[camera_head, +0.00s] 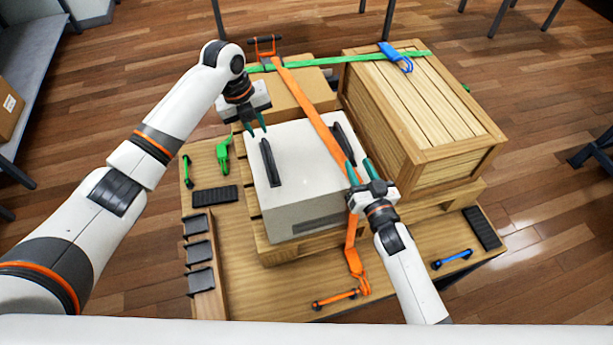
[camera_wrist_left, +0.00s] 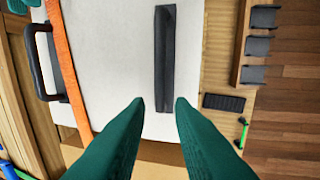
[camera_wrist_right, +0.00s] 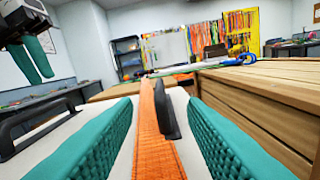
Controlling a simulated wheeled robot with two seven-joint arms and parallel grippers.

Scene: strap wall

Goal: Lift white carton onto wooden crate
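The white carton (camera_head: 310,205) sits on a wooden pallet, with a left black handle (camera_head: 270,162) and a right black handle (camera_head: 345,143) on top. An orange strap (camera_head: 318,122) runs over it. The wooden crate (camera_head: 425,115) stands to its right. My left gripper (camera_head: 256,128) is open and empty by the far end of the left handle, which also shows ahead of its fingers in the left wrist view (camera_wrist_left: 165,60). My right gripper (camera_head: 360,168) is open near the right handle's near end. In the right wrist view the strap (camera_wrist_right: 155,130) and handle (camera_wrist_right: 167,110) appear between its fingers, apparently untouched.
A cardboard box (camera_head: 295,95) stands behind the carton. Black bins (camera_head: 198,250) line the left.

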